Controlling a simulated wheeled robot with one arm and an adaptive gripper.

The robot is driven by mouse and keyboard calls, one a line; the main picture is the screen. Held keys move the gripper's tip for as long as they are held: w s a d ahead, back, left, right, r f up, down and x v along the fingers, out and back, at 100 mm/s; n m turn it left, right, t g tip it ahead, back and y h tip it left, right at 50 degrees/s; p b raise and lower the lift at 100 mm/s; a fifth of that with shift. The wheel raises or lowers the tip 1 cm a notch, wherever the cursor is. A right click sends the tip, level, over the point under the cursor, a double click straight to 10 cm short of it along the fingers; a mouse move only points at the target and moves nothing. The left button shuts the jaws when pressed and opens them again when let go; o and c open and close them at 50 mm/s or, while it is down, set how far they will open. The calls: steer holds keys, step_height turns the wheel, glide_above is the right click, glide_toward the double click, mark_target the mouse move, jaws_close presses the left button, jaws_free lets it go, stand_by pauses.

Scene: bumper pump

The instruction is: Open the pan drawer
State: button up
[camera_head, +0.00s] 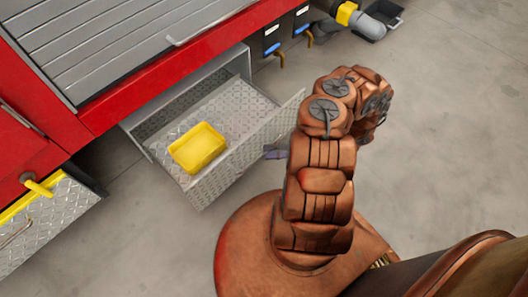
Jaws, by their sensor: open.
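The pan drawer (229,165) is a metal drawer with diamond-plate surfaces, under the red body. It stands pulled out, and its inside shows. A yellow pan (198,148) lies in it, towards the left. My copper-coloured arm rises in front of the drawer's right side and covers part of its front panel. A small grey-blue piece (275,153) shows at the drawer front beside my arm. I cannot tell whether it is a handle or a fingertip. My gripper is not clearly seen; my arm links hide that area.
A second diamond-plate panel with a yellow edge and knob (38,187) stands at the lower left. Levers with blue and brass parts (275,49) hang at the top. A grey pipe with a yellow band (362,22) is at the top right. The concrete floor at right is clear.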

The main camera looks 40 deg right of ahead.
steer(key=v, duration=0.8)
steer(key=shift+s+d, duration=0.25)
steer(key=shift+d, duration=0.05)
steer(key=w+a+r+n+g+y+p, duration=0.1)
steer(key=w+a+r+n+g+p, duration=0.1)
steer(key=w+r+n, duration=0.3)
steer(key=w+a+r+n+g+p, duration=0.1)
steer(key=a+r+n+g+p, duration=0.15)
steer(key=r, duration=0.55)
steer(key=w+a+r+n+g+y+p, duration=0.1)
steer(key=w+a+r+n, duration=0.2)
steer(key=r, duration=0.3)
steer(key=a+r+n+g+h+p, duration=0.1)
steer(key=a+r+n+g+p, duration=0.2)
steer(key=a+r+n, duration=0.5)
steer(key=a+r+n+g+h+p, duration=0.1)
steer(key=a+r+n+g+p, duration=0.3)
steer(key=r, duration=0.9)
steer(key=s+a+r+n+g+h+p, duration=0.1)
steer(key=s+a+r+n+h+p, duration=0.25)
steer(key=s+r+n, duration=0.35)
steer(key=s+a+r+n+g+h+p, duration=0.1)
steer(key=s+a+r+n+h+p, duration=0.15)
steer(key=r+n+p, duration=0.4)
steer(key=s+d+r+n+t+h+p, duration=0.3)
steer(key=s+r+n+h+p, duration=0.3)
steer(key=s+r, duration=0.6)
steer(key=shift+s+r+n+h, duration=0.3)
steer(key=shift+r+n+h, duration=0.5)
steer(key=shift+r+n, duration=0.4)
